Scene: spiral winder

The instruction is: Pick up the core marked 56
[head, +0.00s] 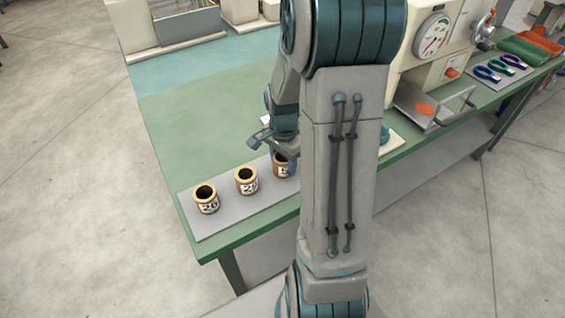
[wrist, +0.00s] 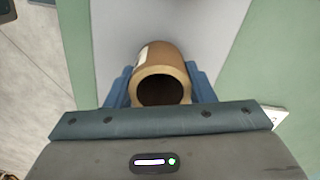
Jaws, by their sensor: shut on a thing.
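A tan, dark-mouthed core (head: 281,170) is at the right end of a row of cores on the grey mat (head: 235,214) in the head view. Its white label is partly hidden by my arm; what shows looks like a 5. My gripper (head: 280,160) is shut on this core, one finger on each side. In the wrist view the core (wrist: 160,72) sits between the blue fingers, open end facing the camera, label edge-on and unreadable. I cannot tell whether it is clear of the mat. Two other labelled cores, the left one (head: 207,199) and the middle one (head: 246,181), stand upright beside it.
The green bench (head: 185,120) is bare behind the mat. A cream machine with a dial (head: 432,36) stands at the right, with a mat of coloured horseshoe-shaped pieces (head: 503,68) beyond it. My arm hides the bench's middle.

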